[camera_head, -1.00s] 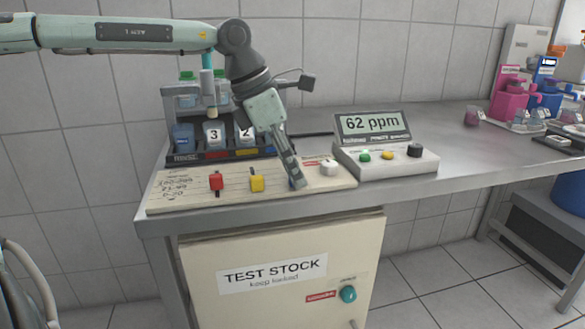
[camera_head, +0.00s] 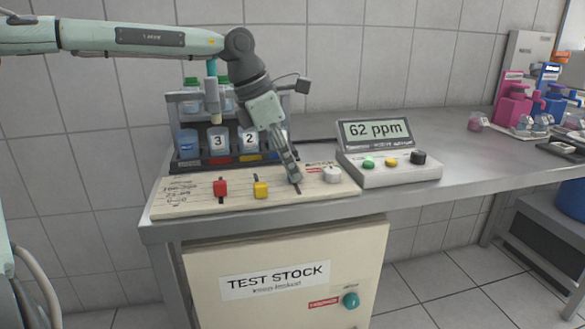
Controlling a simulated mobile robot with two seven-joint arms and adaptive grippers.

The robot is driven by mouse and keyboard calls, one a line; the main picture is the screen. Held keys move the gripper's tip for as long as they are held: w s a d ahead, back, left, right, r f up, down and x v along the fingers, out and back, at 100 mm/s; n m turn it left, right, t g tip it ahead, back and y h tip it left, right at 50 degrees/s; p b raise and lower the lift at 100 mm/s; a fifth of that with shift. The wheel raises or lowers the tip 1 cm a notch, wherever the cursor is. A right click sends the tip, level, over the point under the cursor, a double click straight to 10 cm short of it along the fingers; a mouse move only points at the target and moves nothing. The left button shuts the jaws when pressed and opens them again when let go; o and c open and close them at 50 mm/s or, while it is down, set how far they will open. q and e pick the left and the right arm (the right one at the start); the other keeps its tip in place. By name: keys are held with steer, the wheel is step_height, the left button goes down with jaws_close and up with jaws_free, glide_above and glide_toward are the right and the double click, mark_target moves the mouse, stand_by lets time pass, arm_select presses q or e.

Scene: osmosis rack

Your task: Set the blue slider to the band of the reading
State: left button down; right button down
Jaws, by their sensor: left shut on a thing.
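The cream slider board (camera_head: 230,204) lies on the bench at the front left. A red slider (camera_head: 220,188) and a yellow slider (camera_head: 261,190) stand in their slots. My left gripper (camera_head: 294,176) reaches down to the board right of the yellow slider, shut at the third slot. The blue slider is hidden behind its fingers. Part of that slot shows in front of the fingertips. The meter's screen (camera_head: 375,131) reads "62 ppm". Handwritten band lines (camera_head: 184,189) at the board's left are too small to read surely. My right gripper is not in view.
The meter box (camera_head: 392,170) carries green, yellow and black knobs. A bottle rack (camera_head: 187,165) stands behind the board. Pink and blue bottles stand far right. The bench right of the meter is mostly clear.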

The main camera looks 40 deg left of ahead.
arm_select(q)
steer(key=c, duration=1.5)
jaws_free()
steer(key=v, duration=1.2)
steer(key=shift+d, duration=0.1)
